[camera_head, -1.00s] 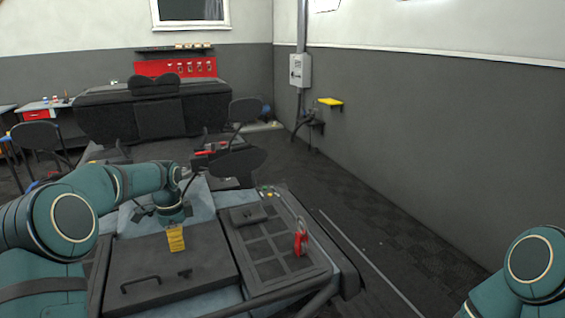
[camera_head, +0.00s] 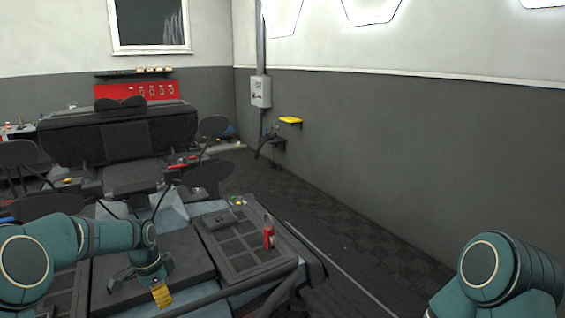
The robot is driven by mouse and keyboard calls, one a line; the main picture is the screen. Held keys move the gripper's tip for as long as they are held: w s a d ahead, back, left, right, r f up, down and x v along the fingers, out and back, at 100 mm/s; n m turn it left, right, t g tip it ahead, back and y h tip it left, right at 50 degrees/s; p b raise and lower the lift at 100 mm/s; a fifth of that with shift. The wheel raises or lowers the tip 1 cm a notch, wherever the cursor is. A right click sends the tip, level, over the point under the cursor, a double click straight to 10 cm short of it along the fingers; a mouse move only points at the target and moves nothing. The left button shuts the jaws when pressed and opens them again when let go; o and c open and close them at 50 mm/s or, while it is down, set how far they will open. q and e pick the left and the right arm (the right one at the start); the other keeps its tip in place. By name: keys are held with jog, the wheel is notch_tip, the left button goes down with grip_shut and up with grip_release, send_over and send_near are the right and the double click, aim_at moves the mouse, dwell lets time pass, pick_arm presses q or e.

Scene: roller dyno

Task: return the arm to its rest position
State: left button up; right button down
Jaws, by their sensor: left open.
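My left arm comes in from the left, and its gripper (camera_head: 146,276) hangs low over the dark flat panel (camera_head: 196,246) of the cart-like unit. Its fingers are dark against the panel and look apart. A yellow striped piece (camera_head: 161,294) shows just below the gripper; I cannot tell whether it belongs to it. I see nothing clearly held. My right arm (camera_head: 487,268) shows only as teal links at the lower right; its gripper is outside the picture.
A gridded panel (camera_head: 243,250) with a red tag (camera_head: 268,236) lies right of the gripper. A black bench (camera_head: 125,137) and chairs stand behind. The floor between is clear.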

pick_arm(q)
jog(key=s+d+f+n+h, duration=0.1)
jog(key=s+d+f+n, duration=0.2)
jog(key=s+d+f, duration=0.35)
jog(key=s+d+f+n+h, duration=0.2)
jog(key=s+d+f+n, duration=0.15)
jog(key=d+f, duration=0.5)
jog(key=s+d+f+n+t, duration=0.1)
jog(key=s+d+f+n, duration=0.15)
jog(key=s, duration=0.55)
jog(key=s+d+f+n+t, duration=0.1)
jog(key=s+d+n, duration=0.3)
jog(key=s, duration=0.3)
notch_tip(320, 180, down, 8)
jog(key=b, duration=0.7)
jog(key=shift+d+r+g, duration=0.15)
jog(key=shift+r+g, duration=0.1)
jog(key=shift+g, duration=0.05)
pick_arm(e)
notch_tip(320, 180, down, 8)
jog(key=shift+s+a, duration=0.15)
jog(key=shift+a, duration=0.05)
jog(key=shift+r, duration=0.1)
